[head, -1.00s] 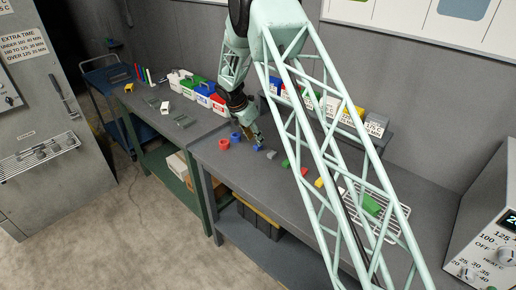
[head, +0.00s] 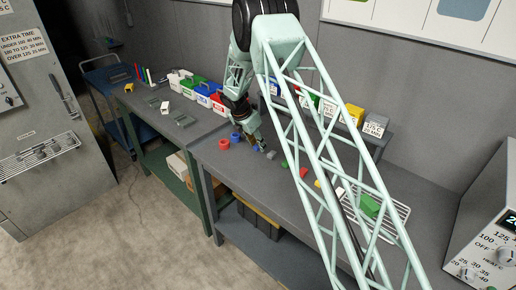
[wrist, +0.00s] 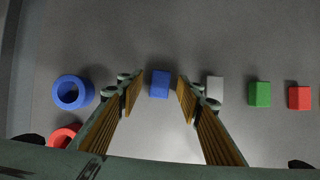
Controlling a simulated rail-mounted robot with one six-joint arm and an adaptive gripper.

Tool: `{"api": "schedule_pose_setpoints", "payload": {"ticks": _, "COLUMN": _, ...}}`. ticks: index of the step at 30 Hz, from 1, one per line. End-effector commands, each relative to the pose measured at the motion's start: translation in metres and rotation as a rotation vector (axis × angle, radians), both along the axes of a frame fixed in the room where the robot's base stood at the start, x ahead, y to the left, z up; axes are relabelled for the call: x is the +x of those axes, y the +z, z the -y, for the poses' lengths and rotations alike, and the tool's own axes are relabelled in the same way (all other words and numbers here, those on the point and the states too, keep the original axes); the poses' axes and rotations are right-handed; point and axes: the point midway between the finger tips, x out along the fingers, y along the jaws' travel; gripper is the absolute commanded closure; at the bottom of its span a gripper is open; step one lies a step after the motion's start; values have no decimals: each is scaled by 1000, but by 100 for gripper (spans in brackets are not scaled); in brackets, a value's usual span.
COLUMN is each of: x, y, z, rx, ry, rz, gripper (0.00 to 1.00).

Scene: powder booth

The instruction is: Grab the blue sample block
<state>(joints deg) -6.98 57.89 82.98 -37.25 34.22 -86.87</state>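The blue sample block (wrist: 160,84) lies on the grey bench top. In the wrist view it is centred between the tips of my gripper (wrist: 160,92), with a gap to each finger. The ribbed, yellowish fingers are spread open and hold nothing. In the head view my gripper (head: 257,143) points down at the bench, and its fingers largely hide the block. I cannot tell how far the fingertips are above the bench.
A grey block (wrist: 215,89), a green block (wrist: 260,94) and a red block (wrist: 299,97) stand in a row to the right. A blue ring (wrist: 72,92) and a red ring (wrist: 66,136) are to the left. A wire rack (head: 392,222) lies farther right.

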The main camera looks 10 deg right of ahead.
Motion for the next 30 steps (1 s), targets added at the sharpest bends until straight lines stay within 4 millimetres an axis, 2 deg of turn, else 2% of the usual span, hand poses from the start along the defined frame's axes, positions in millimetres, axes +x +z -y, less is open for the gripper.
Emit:
{"api": "schedule_pose_setpoints", "payload": {"ticks": 15, "x": 0, "y": 0, "z": 0, "rx": 0, "ry": 0, "rz": 0, "gripper": 67}}
{"api": "schedule_pose_setpoints", "payload": {"ticks": 24, "x": 0, "y": 0, "z": 0, "rx": 0, "ry": 0, "rz": 0, "gripper": 93}}
{"api": "schedule_pose_setpoints", "payload": {"ticks": 30, "x": 0, "y": 0, "z": 0, "rx": 0, "ry": 0, "rz": 0, "gripper": 94}}
